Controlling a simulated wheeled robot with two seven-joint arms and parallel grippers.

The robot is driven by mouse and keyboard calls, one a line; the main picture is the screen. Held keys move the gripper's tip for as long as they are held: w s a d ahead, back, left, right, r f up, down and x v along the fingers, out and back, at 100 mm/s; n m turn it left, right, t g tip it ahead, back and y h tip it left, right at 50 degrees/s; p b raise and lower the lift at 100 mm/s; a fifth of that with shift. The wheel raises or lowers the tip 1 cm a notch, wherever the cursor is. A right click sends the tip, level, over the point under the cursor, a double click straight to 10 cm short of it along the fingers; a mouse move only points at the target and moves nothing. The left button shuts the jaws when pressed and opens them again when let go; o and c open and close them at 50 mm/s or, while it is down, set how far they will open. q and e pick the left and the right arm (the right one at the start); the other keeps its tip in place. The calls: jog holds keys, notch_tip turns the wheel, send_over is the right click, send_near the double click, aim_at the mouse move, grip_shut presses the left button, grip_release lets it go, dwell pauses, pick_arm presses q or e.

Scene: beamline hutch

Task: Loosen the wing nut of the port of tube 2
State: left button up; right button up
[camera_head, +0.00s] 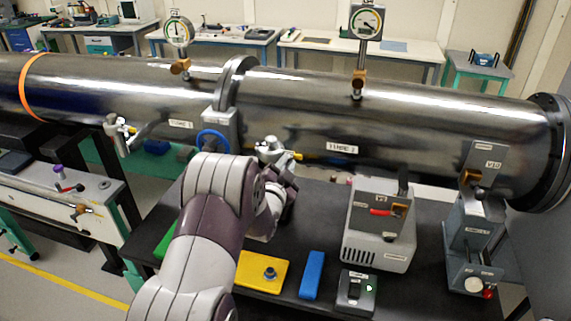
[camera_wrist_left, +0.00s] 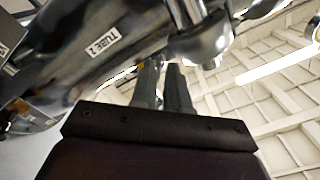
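Tube 2 (camera_head: 400,125) is the right-hand steel tube. Its label also shows on the tube in the left wrist view (camera_wrist_left: 105,43). Its port (camera_head: 272,148) is a metal fitting low on the near side, with a yellow-tipped part to its right. A rounded metal part of the port shows close up in the left wrist view (camera_wrist_left: 204,42). In the head view, my own arm mostly hides the gripper. The wing nut cannot be made out clearly.
A blue handwheel (camera_head: 212,141) is left of the port. The left tube has a similar port (camera_head: 122,133).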

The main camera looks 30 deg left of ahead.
pick_arm(q)
jog(key=shift+d, duration=0.15)
grip_shut()
jog(key=shift+s+a+f+n+b, duration=0.1)
jog(key=shift+n+b, duration=1.65)
jog(key=shift+b, duration=0.1)
jog(key=shift+s+a+n+b, duration=0.1)
jog(key=shift+n+b, duration=1.65)
jog(key=shift+b, duration=0.1)
